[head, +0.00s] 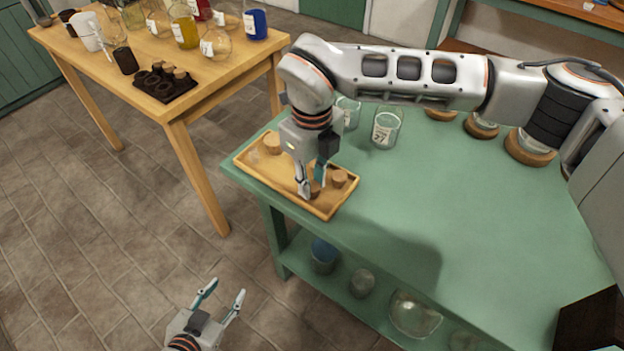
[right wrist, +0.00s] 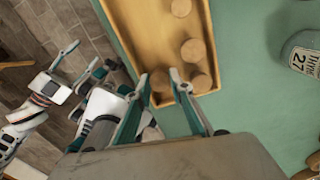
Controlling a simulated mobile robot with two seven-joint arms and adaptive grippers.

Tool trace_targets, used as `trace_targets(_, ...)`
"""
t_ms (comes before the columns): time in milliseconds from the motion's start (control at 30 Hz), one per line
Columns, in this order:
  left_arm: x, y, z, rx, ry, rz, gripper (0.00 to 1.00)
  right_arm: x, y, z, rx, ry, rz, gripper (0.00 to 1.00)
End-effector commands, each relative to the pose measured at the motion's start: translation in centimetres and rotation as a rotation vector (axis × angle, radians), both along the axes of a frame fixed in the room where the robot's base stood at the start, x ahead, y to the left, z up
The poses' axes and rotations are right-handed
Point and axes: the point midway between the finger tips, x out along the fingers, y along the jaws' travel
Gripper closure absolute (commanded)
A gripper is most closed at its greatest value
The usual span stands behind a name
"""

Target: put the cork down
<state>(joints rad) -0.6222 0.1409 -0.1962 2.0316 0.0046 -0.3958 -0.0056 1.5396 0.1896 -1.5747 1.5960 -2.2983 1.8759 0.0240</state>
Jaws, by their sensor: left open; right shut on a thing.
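My right gripper (head: 312,190) is shut on a small brown cork (head: 315,187), low over the right end of a shallow wooden tray (head: 284,192). In the right wrist view the held cork (right wrist: 160,80) shows between the fingertips. I cannot tell whether it touches the tray floor. Another cork (head: 340,178) stands close by in the tray, and one (head: 272,143) stands towards its far end. The right wrist view shows several loose corks (right wrist: 193,50) in the tray. My left gripper (head: 224,294) is open and empty, low over the floor.
The tray lies at the left corner of a green table (head: 430,200). A labelled glass jar (head: 386,128) stands behind it. Glassware rests on the lower shelf. A wooden table (head: 200,95) at left holds bottles and a dark rack (head: 164,84). The green top's middle is clear.

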Motion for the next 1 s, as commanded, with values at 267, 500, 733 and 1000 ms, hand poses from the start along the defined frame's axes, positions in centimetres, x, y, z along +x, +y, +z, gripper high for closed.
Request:
trace_targets(267,-0.3,0.0,-0.1,0.001,0.005,0.000,0.57,0.0,0.0,-0.1,0.000,-0.001,0.000,1.00)
trace_targets(500,-0.6,0.0,-0.4,0.001,0.011,0.000,0.57,0.0,0.0,-0.4,0.000,-0.001,-0.001,0.63)
trace_targets(733,-0.7,0.0,-0.5,0.001,0.014,-0.001,0.57,0.0,0.0,-0.4,0.000,-0.001,0.000,0.63)
trace_targets(1000,-0.1,0.0,0.1,0.000,0.002,0.000,0.57,0.1,0.0,1.9,0.001,-0.006,0.000,0.63)
